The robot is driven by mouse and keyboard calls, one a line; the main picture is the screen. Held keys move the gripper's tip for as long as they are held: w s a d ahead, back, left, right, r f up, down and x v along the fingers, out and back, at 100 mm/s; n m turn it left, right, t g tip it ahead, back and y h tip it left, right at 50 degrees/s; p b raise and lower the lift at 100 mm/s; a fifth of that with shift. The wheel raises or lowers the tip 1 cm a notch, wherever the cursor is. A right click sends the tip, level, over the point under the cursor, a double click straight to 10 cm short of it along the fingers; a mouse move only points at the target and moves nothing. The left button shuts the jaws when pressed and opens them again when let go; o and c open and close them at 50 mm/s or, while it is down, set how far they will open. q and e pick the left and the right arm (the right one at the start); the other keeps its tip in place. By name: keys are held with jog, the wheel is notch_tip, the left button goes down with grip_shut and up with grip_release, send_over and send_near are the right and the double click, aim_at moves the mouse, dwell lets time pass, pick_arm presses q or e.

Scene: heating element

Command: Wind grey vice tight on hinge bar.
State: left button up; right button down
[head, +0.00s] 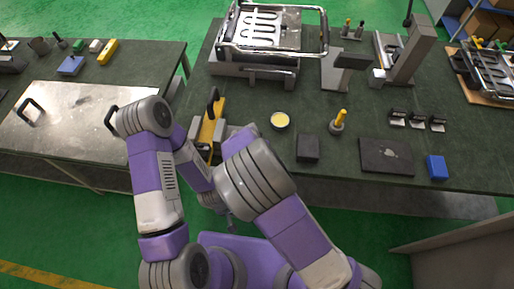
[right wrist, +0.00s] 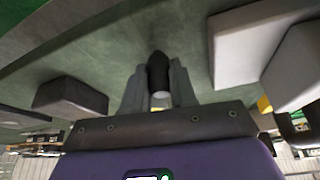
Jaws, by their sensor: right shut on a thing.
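The grey vice (head: 195,127) stands near the front edge of the dark green bench, partly hidden by my arms. Its two pale grey blocks also show at the right of the right wrist view (right wrist: 262,38). A yellow bar (head: 211,119), apparently the hinge bar, lies between the blocks, with an upright black handle (head: 213,100) at its far end. I cannot tell how tightly the blocks touch it. My right gripper (right wrist: 159,88) is shut on a black knob (right wrist: 158,70) with a pale shank, apparently the vice's handle.
A dark block (head: 308,149) sits right of the vice and also shows in the right wrist view (right wrist: 70,97). A metal frame (head: 268,35) stands behind.

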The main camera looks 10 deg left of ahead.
jog(key=c, duration=0.9)
grip_release()
jog(key=p+v, duration=0.1)
jog(key=v, duration=0.6)
jog(key=shift+r+p, duration=0.3)
jog(key=shift+p, duration=0.05)
jog(key=shift+s, duration=0.15)
